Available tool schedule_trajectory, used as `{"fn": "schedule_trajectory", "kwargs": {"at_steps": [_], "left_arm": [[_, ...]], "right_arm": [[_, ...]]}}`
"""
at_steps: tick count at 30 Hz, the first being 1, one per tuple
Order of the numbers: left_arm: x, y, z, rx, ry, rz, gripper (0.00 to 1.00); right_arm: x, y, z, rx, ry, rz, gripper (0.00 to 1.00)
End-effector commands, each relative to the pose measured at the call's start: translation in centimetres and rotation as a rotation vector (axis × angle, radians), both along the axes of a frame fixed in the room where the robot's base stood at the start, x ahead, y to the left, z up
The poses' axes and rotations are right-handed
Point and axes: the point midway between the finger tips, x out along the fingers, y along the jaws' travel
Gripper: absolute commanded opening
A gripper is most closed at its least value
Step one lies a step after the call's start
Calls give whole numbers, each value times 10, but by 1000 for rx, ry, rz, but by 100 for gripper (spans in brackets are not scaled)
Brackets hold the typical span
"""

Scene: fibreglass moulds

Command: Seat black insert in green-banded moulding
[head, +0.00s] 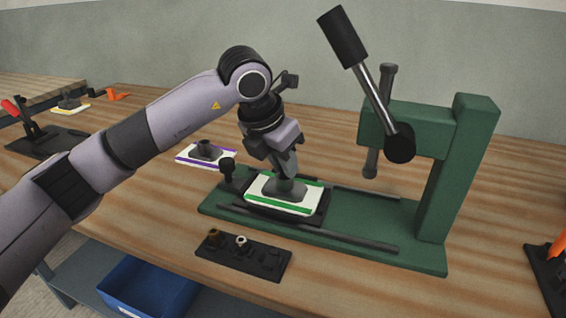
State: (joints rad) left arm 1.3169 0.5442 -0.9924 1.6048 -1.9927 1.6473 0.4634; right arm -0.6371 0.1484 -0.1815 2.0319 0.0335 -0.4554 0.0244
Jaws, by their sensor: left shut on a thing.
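The green-banded moulding (262,201), a white plate with green edge stripes and a dark grey raised middle, lies in the black cradle on the green press base. My left gripper (287,175) points down right over that raised middle, its fingertips at the top of it. It is shut on a small dark thing, apparently the black insert, mostly hidden by the fingers. I cannot tell how deep the insert sits. My right gripper is not in view.
The green press (455,165) stands right, its lever (343,38) raised. A black rack (270,263) in front holds a brass and a pale insert. A purple-banded moulding (186,154) lies behind left. A blue bin (145,288) is below the table edge.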

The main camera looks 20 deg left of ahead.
Motion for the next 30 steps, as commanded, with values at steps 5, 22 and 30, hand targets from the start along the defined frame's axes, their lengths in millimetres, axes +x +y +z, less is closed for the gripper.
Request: {"fn": "schedule_trajectory", "kwargs": {"at_steps": [5, 22, 30], "left_arm": [[-3, 2, -18, 15, 31, 0, 0], [-4, 2, -19, 16, 37, -1, 43], [-4, 1, -8, 17, 36, -4, 43]], "right_arm": [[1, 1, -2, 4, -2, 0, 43], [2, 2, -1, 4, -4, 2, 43], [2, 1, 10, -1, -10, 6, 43]]}}
